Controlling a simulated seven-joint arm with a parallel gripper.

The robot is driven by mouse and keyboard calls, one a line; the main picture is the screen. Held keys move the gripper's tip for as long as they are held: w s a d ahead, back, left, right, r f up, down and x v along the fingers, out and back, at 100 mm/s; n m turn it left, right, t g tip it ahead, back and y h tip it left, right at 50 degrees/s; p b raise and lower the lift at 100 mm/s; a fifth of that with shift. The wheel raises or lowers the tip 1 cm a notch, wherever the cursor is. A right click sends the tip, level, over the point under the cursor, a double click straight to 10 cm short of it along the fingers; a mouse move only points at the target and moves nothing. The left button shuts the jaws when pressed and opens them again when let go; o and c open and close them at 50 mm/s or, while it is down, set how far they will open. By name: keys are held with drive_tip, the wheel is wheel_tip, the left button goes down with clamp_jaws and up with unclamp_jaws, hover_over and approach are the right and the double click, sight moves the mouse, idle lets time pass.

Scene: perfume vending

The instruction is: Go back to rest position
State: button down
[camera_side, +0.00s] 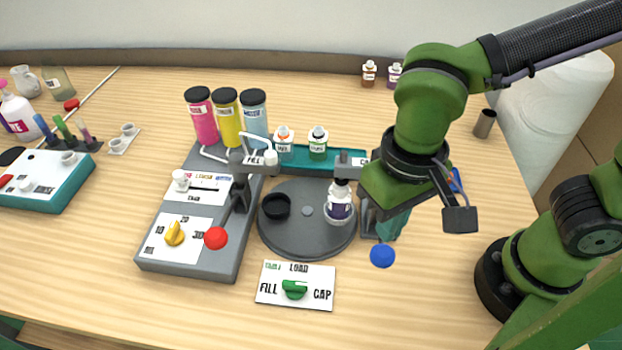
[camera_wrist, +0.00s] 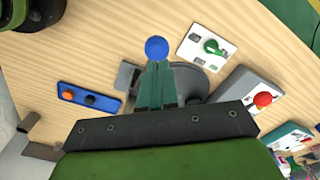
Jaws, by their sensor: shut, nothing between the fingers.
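My gripper shows in the wrist view (camera_wrist: 157,88), its two teal fingers side by side and shut, with nothing held. In the side view my gripper (camera_side: 392,222) hangs just right of the turntable, partly behind my wrist and near the blue ball (camera_side: 382,255). The grey turntable (camera_side: 300,244) carries a small bottle with a dark label (camera_side: 339,204) on its right and an empty black holder (camera_side: 275,206) on its left. In the wrist view my fingers hide much of the turntable (camera_wrist: 208,78). The blue ball also shows beyond the fingertips (camera_wrist: 157,49).
The FILL/LOAD/CAP panel (camera_side: 318,274) lies in front. A blue button box (camera_wrist: 90,98) is left in the wrist view. The front right table is clear.

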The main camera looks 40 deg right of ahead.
drive_tip(key=w+d+r+m+t+y, duration=0.1)
drive_tip(key=w+d+r+t, duration=0.2)
drive_tip(key=d, duration=0.6)
drive_tip(key=w+d+r+m+t, duration=0.1)
drive_tip(key=d+r+t, duration=0.3)
drive_tip(key=d, duration=0.5)
drive_tip(key=shift+w+r+y, duration=0.2)
drive_tip(key=shift+w+y, duration=0.2)
drive_tip(key=shift+w, duration=0.5)
